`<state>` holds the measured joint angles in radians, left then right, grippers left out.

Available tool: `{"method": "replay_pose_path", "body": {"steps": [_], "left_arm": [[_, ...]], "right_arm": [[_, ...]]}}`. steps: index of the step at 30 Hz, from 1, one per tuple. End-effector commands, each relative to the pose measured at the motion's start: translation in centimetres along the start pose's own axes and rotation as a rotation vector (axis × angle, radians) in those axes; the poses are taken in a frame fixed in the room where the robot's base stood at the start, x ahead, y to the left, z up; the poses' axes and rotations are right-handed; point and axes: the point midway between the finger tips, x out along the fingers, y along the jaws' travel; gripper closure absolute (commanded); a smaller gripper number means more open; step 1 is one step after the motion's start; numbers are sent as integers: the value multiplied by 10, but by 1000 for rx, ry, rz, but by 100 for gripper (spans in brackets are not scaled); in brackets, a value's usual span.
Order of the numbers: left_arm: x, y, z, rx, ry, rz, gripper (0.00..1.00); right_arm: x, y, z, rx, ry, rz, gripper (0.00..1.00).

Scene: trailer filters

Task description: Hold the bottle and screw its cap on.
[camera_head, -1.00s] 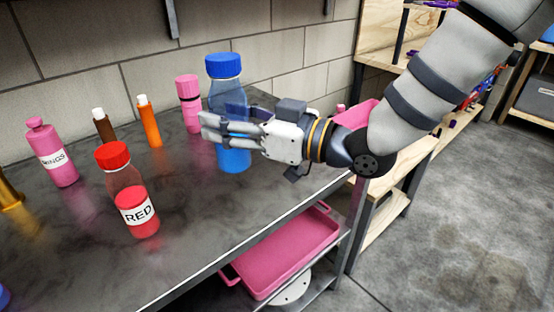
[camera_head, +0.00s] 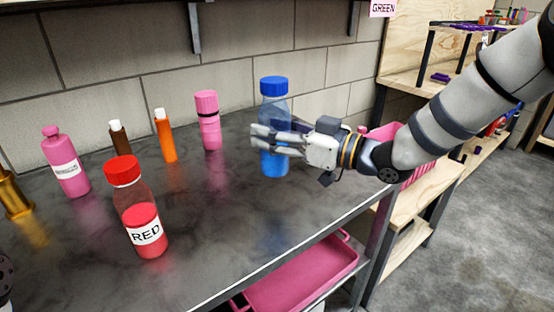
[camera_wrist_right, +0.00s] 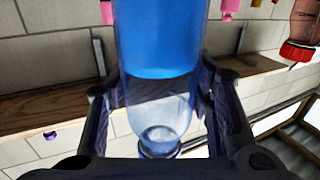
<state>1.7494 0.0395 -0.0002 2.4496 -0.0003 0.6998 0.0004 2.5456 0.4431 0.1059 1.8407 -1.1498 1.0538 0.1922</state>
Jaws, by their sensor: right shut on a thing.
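A transparent bottle with blue liquid (camera_head: 273,135) stands upright at the back right of the table, with a blue cap (camera_head: 273,86) at its top. My right gripper (camera_head: 262,140) reaches in from the right and is shut on its body. A blue reflection lies well below the bottle's base, so it seems held above the tabletop. In the right wrist view the bottle (camera_wrist_right: 158,45) sits between both fingers (camera_wrist_right: 160,100), and its clear upper part and neck point down the picture. The cap is mostly hidden there.
A red-capped bottle labelled RED (camera_head: 143,225) stands at the front of the dark table (camera_head: 225,240). Pink (camera_head: 208,120), orange (camera_head: 166,137) and brown (camera_head: 120,140) bottles stand along the back. A pink tray (camera_head: 305,275) lies on the shelf below. The table's middle is clear.

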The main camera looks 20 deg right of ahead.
Motion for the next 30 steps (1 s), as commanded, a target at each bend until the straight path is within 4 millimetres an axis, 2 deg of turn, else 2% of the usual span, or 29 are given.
{"method": "replay_pose_path", "body": {"steps": [1,4,9,17,20,26,30], "left_arm": [[9,0,5,0,-24,-1,38],[15,0,8,1,-40,-2,38],[17,-1,9,1,-46,-3,38],[16,-1,9,1,-44,-3,38],[19,-1,10,2,-52,-3,38],[28,-1,15,2,-74,-4,38],[28,-1,15,2,-73,-4,38]], "right_arm": [[3,8,21,8,-10,0,100],[6,20,34,6,-7,0,100],[9,28,38,2,0,-1,100],[8,29,36,0,2,-1,100],[10,33,44,3,-1,-1,100],[10,36,78,5,-4,-1,100],[11,36,77,0,1,-1,100]]}}
